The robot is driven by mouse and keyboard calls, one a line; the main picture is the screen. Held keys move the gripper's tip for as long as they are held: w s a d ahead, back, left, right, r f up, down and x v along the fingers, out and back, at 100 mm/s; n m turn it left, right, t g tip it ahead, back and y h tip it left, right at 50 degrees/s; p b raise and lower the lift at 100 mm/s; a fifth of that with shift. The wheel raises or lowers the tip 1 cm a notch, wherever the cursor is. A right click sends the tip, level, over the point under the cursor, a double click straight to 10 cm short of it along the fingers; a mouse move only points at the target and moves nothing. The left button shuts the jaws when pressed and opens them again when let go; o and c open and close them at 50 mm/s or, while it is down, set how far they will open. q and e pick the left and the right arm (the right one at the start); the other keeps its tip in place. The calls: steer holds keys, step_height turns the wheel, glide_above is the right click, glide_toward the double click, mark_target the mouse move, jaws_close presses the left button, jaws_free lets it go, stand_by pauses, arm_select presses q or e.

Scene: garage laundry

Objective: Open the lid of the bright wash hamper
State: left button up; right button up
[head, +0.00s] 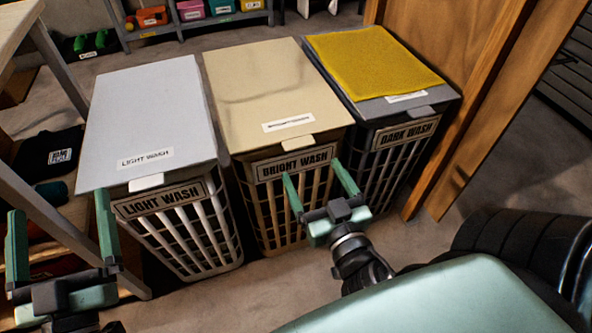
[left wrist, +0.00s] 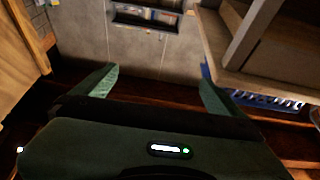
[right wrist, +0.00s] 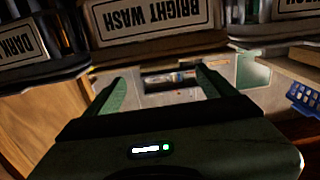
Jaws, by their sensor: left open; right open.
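The bright wash hamper (head: 262,193) stands in the middle of three hampers in the head view. Its tan lid (head: 262,85) is shut, with a small tab (head: 299,142) at the front edge above the "BRIGHT WASH" plate. That plate (right wrist: 152,17) shows upside down in the right wrist view. My right gripper (head: 316,180) is open and empty in front of the hamper, below the lid's front edge; the picture does not settle whether it touches.
The light wash hamper (head: 150,115) stands on the left with its lid shut. The dark wash hamper (head: 412,120) stands on the right with a folded yellow cloth (head: 372,60) on its lid. A wooden panel (head: 465,110) borders the right side. Tires (head: 530,250) lie at lower right.

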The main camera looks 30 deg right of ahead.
mark_target(301, 148)
steer(key=p+x, duration=0.2)
steer(key=x, duration=0.1)
steer(key=shift+w+d+r+p, duration=0.1)
steer(key=shift+w+r+p, duration=0.2)
steer(key=shift+r+p, duration=0.05)
steer(key=p+x, duration=0.1)
steer(key=x, duration=0.2)
steer(key=shift+w+d+f+p, duration=0.1)
steer(key=shift+w+d+p, duration=0.05)
steer(key=shift+w+p, duration=0.2)
arm_select(q)
steer(key=s+a+f+g+y, duration=0.2)
steer(key=f+g, duration=0.3)
steer(key=f, duration=0.4)
steer(key=s+a+f+g+y, duration=0.1)
steer(key=s+f+g, duration=0.1)
steer(key=f+g, duration=0.4)
steer(key=shift+s+a+f+y, duration=0.2)
steer(key=shift+a+f+y, duration=0.2)
steer(key=shift+f, duration=1.05)
arm_select(e)
steer(key=shift+w+d, duration=0.1)
steer(key=shift+w, duration=0.1)
jaws_close()
